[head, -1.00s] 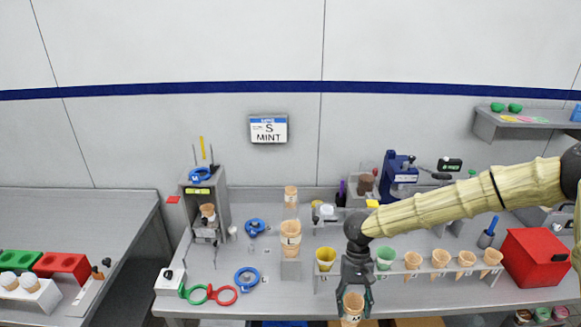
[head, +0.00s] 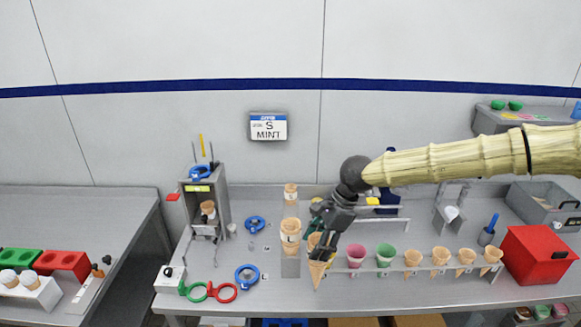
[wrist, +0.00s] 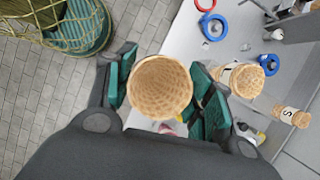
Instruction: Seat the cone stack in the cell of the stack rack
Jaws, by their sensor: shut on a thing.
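My gripper (head: 323,240) is shut on a tan cone stack (head: 317,270), which hangs point down above the front part of the bench. In the wrist view the stack's round open mouth (wrist: 160,88) sits between the two green finger pads. Just left of it in the head view, a grey rack (head: 290,268) bears one labelled cone stack (head: 290,236), with another (head: 290,193) behind. Both also show right of my gripper in the wrist view, the nearer (wrist: 240,78) and the one marked S (wrist: 290,117). I cannot make out an empty cell.
A holder right of my gripper carries a pink cup (head: 356,254), a green cup (head: 386,255) and several cones (head: 440,257). A red box (head: 538,255) stands at the right. Blue rings (head: 247,275) and a red ring (head: 227,293) lie left of the rack. A grey dispenser stand (head: 207,205) is further left.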

